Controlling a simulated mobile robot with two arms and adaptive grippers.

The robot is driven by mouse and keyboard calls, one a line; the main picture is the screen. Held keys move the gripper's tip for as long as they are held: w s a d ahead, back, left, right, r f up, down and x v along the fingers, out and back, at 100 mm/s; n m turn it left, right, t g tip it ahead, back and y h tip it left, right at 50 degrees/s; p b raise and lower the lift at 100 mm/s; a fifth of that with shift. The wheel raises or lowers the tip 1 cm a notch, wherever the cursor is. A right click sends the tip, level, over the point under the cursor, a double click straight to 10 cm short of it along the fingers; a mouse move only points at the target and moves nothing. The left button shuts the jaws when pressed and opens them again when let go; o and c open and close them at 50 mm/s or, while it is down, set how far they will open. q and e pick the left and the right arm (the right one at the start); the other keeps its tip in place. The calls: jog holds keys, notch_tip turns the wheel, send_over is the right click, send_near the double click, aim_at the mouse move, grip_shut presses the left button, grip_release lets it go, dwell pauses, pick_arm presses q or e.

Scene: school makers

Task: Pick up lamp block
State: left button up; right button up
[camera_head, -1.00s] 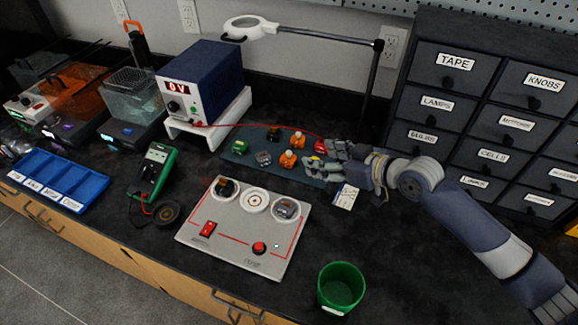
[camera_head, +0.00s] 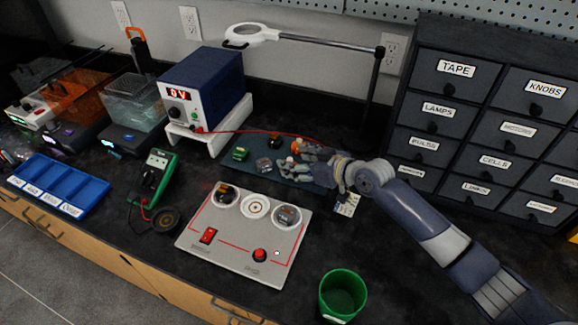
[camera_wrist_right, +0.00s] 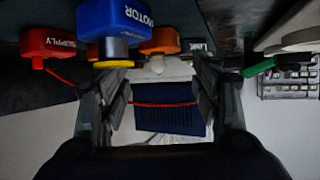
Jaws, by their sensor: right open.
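An orange block (camera_wrist_right: 160,40), apparently the lamp block, shows in the upside-down right wrist view. A small pale round part (camera_wrist_right: 157,65) protrudes from it. My right gripper (camera_wrist_right: 160,98) is open, with its two fingers apart and nothing held between them; the orange block appears beyond them. In the head view my right gripper (camera_head: 291,160) is over the right part of the dark mat (camera_head: 228,165). Its hand covers most of the blocks there; a bit of orange (camera_head: 298,145) shows behind it. My left gripper is not in view.
A blue MOTOR block (camera_wrist_right: 115,18) and a red SUPPLY block (camera_wrist_right: 47,42) stand close by. Green (camera_head: 241,153) and grey (camera_head: 263,165) blocks sit left of the hand. The power supply (camera_head: 212,85) is behind, the circuit board (camera_head: 230,252) in front, the drawers (camera_head: 470,130) at right.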

jog(key=shift+w+a+f, duration=0.2)
jog(key=shift+w+a, duration=0.1)
jog(key=shift+a, duration=0.05)
jog(key=c, duration=1.1)
jog(key=shift+o, duration=0.2)
